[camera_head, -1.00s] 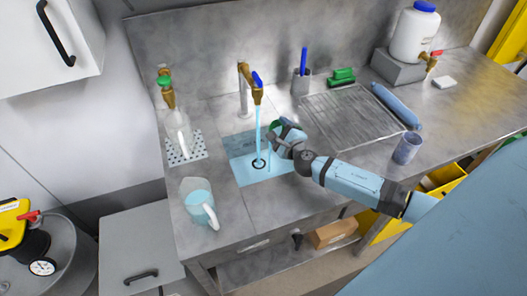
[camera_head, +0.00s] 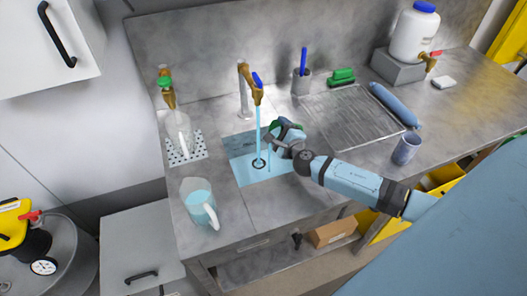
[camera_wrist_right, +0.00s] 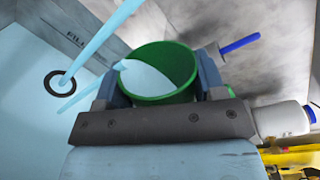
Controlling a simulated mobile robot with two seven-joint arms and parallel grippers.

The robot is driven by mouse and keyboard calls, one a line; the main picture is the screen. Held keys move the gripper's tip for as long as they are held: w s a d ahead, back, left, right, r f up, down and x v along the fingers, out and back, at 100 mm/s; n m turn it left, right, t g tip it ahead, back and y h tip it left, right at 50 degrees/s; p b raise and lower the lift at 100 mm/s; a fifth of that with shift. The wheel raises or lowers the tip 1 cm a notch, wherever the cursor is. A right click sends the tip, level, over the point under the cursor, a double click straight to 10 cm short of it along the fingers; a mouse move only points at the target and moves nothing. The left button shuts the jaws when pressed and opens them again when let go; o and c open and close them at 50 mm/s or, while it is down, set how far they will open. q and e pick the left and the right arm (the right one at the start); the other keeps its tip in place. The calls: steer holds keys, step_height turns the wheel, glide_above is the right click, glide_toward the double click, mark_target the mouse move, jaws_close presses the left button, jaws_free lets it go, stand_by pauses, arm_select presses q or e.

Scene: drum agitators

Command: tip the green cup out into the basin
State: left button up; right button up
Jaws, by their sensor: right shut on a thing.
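The green cup (camera_wrist_right: 158,80) is tilted between the two fingers of my right gripper (camera_wrist_right: 158,88) in the right wrist view. Water shows inside it, and a thin stream runs from its lip towards the basin. In the head view, my right gripper (camera_head: 284,135) holds the cup above the right side of the basin (camera_head: 245,172), largely hiding the cup. The basin holds light-blue water around a dark drain ring (camera_wrist_right: 61,83). My left gripper is not in view.
The tap (camera_head: 256,92) runs a stream into the basin, just left of the gripper. A drainboard (camera_head: 350,115) and a blue-grey cup (camera_head: 406,149) are to the right.

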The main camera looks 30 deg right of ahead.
steer(key=shift+r, duration=0.1)
stand_by(0.5)
steer(key=shift+a+f+n, duration=0.2)
steer(key=shift+f+n, duration=0.35)
steer(key=shift+n, duration=0.35)
stand_by(0.9)
steer(key=shift+w+a+f+n+h+p, duration=0.15)
steer(key=shift+a+f+n+p, duration=0.15)
steer(key=shift+a+n+p, duration=0.15)
steer(key=shift+w+a+f+n+h+p, duration=0.15)
steer(key=shift+a+f+n+p, duration=0.15)
steer(key=shift+p, duration=0.2)
stand_by(0.9)
steer(key=shift+a+f+n+p, duration=0.2)
steer(key=shift+f+n+p, duration=0.3)
steer(key=shift+n+p, duration=0.35)
stand_by(0.7)
steer(key=shift+p, duration=0.3)
steer(key=shift+a, duration=0.1)
